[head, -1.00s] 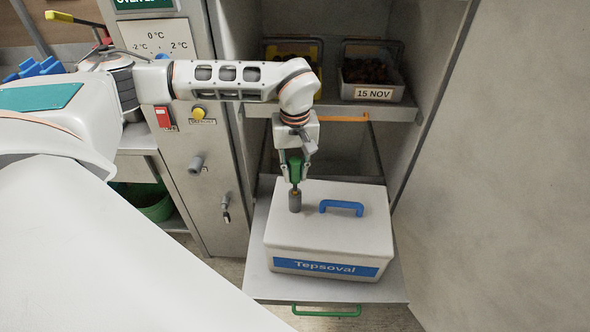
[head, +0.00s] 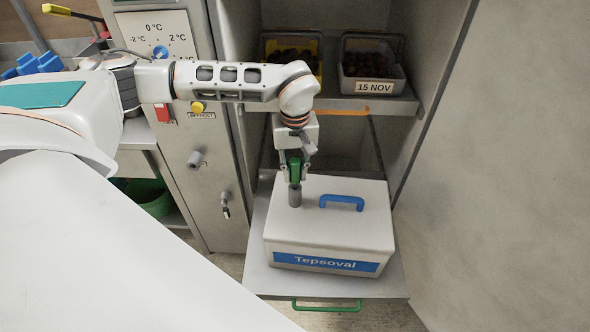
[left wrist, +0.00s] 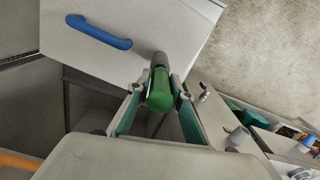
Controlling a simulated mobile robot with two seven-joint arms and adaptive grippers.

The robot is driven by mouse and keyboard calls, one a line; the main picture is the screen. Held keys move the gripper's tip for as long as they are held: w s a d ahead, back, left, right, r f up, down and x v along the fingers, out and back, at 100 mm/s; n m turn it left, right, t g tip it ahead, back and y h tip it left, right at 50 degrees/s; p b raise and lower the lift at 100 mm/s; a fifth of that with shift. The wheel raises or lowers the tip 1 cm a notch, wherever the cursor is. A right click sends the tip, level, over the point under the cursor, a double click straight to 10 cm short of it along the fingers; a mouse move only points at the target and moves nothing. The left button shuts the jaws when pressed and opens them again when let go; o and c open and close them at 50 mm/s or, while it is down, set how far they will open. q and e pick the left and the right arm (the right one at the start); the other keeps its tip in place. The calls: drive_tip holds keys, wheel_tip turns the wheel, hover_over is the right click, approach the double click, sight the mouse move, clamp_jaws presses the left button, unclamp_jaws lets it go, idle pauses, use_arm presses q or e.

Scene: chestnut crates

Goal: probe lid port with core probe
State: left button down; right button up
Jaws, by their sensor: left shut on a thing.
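The white crate lid (head: 340,225) has a blue handle (head: 342,202) and a grey upright port (head: 295,198) near its left side. My left gripper (head: 294,178) is shut on the green core probe (head: 294,170) directly above the port. The probe's handle is upright and its lower end is at the port's top; its metal shaft is hidden, apparently inside the port. In the left wrist view the green probe (left wrist: 160,92) sits between the fingers, with the grey port (left wrist: 159,60) just beyond it. My right gripper is not in view.
The crate, labelled Tepsoval, stands on a pulled-out grey shelf (head: 262,285) with a green handle (head: 325,305). Above, a cabinet shelf holds two wire-handled crates of chestnuts, one labelled 15 NOV (head: 375,88). Cabinet walls stand on both sides.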

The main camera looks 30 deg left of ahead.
use_arm(q)
drive_tip(key=shift+f+b, duration=0.65)
drive_tip(key=shift+f, duration=0.8)
drive_tip(key=c, duration=1.7)
unclamp_jaws()
drive_tip(key=shift+r, duration=0.1)
wheel_tip(320, 180, up, 12)
drive_tip(key=shift+f, duration=0.1)
